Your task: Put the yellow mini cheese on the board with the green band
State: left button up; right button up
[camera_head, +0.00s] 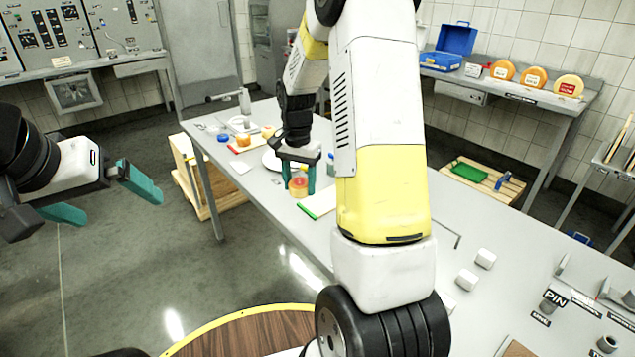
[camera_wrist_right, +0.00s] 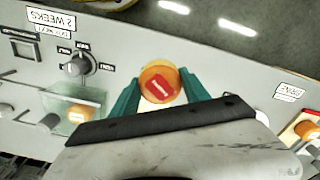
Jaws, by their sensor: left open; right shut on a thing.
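The mini cheese (camera_head: 298,188) is a small yellow-orange round with a red label on top. It is between the teal fingers of my right gripper (camera_head: 300,176), low over the long grey table. The right wrist view also shows this cheese (camera_wrist_right: 160,83) between both fingers of the right gripper (camera_wrist_right: 160,92). A pale board with a green band (camera_head: 318,204) lies just right of and nearer than the gripper; my right arm partly covers that area. I cannot tell whether the cheese touches the table. My left gripper (camera_head: 110,200) is open and empty, over the floor left of the table.
A red-banded strip (camera_head: 235,150), small orange cheeses (camera_head: 243,140) and a blue item (camera_head: 223,138) are at the table's far left end. White blocks (camera_head: 467,278) stand at the right. A dial (camera_wrist_right: 77,65) and another small cheese (camera_wrist_right: 80,116) show in the wrist view.

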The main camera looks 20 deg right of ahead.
aim_at(321, 203)
jog(key=w+d+r+m, duration=0.25)
jog(key=d+m, duration=0.45)
jog(key=m, duration=0.4)
jog(key=f, duration=0.6)
jog(key=w+f, duration=0.1)
jog(key=f, duration=0.3)
jog(key=shift+d, duration=0.2)
jog(key=shift+f, duration=0.15)
jog(key=o, duration=1.6)
